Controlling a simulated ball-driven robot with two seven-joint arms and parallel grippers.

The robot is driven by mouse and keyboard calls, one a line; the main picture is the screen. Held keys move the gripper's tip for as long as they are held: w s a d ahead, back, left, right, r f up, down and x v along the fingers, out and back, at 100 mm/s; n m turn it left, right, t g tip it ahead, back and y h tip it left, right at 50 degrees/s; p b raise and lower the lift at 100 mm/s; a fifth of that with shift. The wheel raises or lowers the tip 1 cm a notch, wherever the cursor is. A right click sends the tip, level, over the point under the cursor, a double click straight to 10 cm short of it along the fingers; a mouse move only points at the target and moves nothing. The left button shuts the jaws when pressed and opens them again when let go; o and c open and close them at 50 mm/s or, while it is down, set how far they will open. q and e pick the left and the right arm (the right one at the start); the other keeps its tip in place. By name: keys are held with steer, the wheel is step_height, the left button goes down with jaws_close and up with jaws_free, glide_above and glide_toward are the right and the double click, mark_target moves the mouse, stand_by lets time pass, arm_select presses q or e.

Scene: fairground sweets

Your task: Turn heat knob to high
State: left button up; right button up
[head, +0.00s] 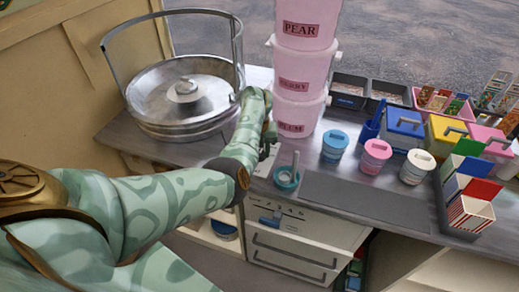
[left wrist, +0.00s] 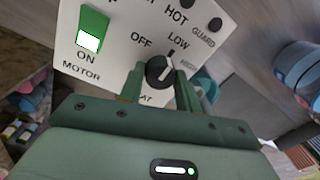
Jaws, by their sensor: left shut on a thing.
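The heat knob (left wrist: 159,72) is a round black dial on a white control panel (left wrist: 120,60). OFF is to the left of LOW, HIGH to the right. My left gripper (left wrist: 160,84) is shut on the heat knob, one finger on each side. The lower label is partly hidden by the gripper. In the head view my left gripper (head: 268,132) is at the white panel (head: 266,162) beside the steel pan, and the knob is hidden there. My right gripper is not in view.
A green motor switch (left wrist: 92,29) is left of the knob. The steel floss pan (head: 181,95) with its hoop guard stands left of my gripper, and stacked pink tubs (head: 303,67) stand close behind it. A teal-ringed pot (head: 287,179) and lidded jars (head: 376,158) are to the right.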

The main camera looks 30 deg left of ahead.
arm_select(q)
steer(key=m+p, duration=0.1)
steer(key=m, duration=0.5)
steer(key=shift+w+r, duration=0.1)
steer(key=shift+r, duration=0.05)
steer(key=m+p, duration=0.1)
steer(key=m, duration=0.5)
steer(key=shift+g+p, duration=0.3)
steer(key=o, duration=1)
steer(key=shift+c, duration=0.2)
step_height(320, 180, up, 16)
steer(key=p, duration=0.6)
steer(key=shift+w+a+p, duration=0.25)
steer(key=shift+a+p, duration=0.1)
steer(key=shift+p, duration=0.05)
